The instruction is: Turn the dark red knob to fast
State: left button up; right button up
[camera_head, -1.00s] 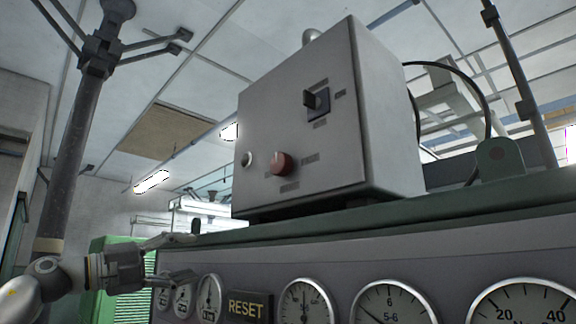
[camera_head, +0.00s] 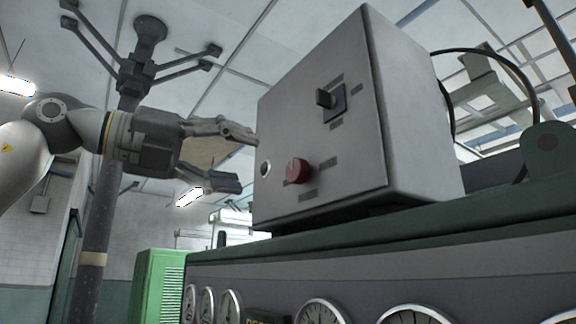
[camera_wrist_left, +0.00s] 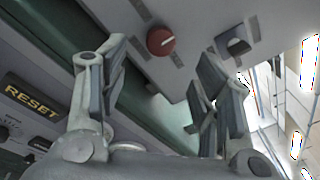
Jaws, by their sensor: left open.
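The dark red knob (camera_head: 298,171) sticks out of the lower front of a grey control box (camera_head: 330,120), with small label plates around it too small to read. My left gripper (camera_head: 243,162) is open and empty to the left of the box, level with the knob and apart from it. In the left wrist view, the knob (camera_wrist_left: 160,41) shows beyond and between the spread fingers (camera_wrist_left: 158,82), nothing between them. A black switch (camera_head: 330,101) sits above the knob, and a small pale button (camera_head: 265,169) sits to its left. My right gripper is not in view.
The box stands on a green ledge (camera_head: 400,227) above a panel with several round gauges (camera_head: 322,312) and a RESET plate (camera_wrist_left: 32,96). A vertical pole (camera_head: 97,230) stands at the left, and a green cabinet (camera_head: 157,285) stands below my gripper. A black cable curves behind the box.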

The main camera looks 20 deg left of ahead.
aim_at(291, 170)
pick_arm(q)
jog(key=p+x, duration=0.3)
jog(key=x, duration=0.5)
jog(key=shift+d, duration=0.15)
jog(key=shift+w+d, duration=0.3)
jog(key=shift+w, duration=0.1)
jog(key=shift+f, duration=0.1)
jog(key=c, duration=1)
jog(key=shift+c, duration=0.2)
